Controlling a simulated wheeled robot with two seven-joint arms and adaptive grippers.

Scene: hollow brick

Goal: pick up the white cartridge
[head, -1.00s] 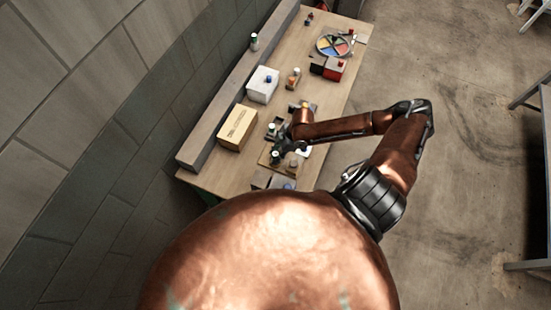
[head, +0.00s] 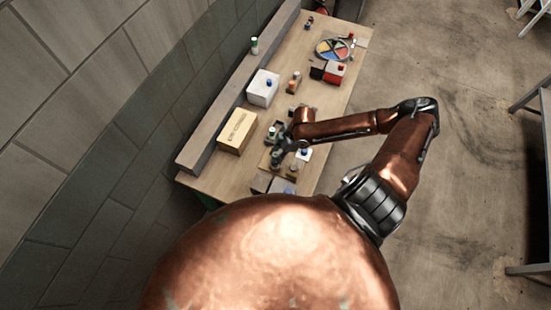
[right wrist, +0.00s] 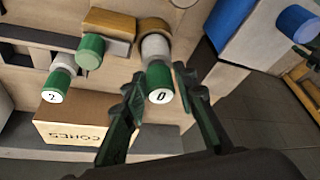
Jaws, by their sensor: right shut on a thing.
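In the right wrist view, a cartridge with a pale body, a green cap and a "0" on its white end (right wrist: 160,78) is between the fingers of my right gripper (right wrist: 160,92). The gripper is shut on it. In the head view my right gripper (head: 284,147) is over the near part of the workbench. The cartridge's green cap shows small at its fingers (head: 274,155). I cannot tell clearly how far the cartridge is from the surface below. My left gripper is not in view.
Other green-capped cylinders stand close by, one marked "2" (right wrist: 58,82) and one on a wooden block (right wrist: 91,50). A yellow lettered box (head: 237,131) and a white box (head: 263,88) stand along the bench's wall side. A divided round tray (head: 333,48) lies at the far end.

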